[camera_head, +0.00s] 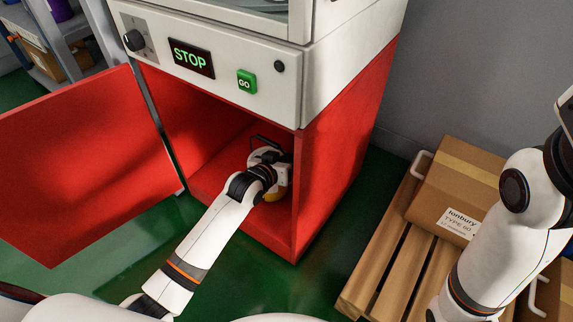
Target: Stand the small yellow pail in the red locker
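The red locker (340,160) stands in the middle under a white control panel, with its red door (85,165) swung open to the left. My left arm reaches in through the opening, and my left gripper (272,172) is inside, near the right wall. A small part of the yellow pail (275,196) shows just below the gripper, low in the locker. The gripper hides most of the pail. I cannot see the fingertips, whether they hold the pail, or whether the pail touches the floor. My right arm is raised at the right edge; its gripper is out of frame.
The panel has a dark knob (134,40), a lit STOP display (191,58) and a green GO button (247,82). A cardboard box (462,185) sits on a wooden pallet (392,262) at the right. Grey shelving (82,28) stands at the upper left.

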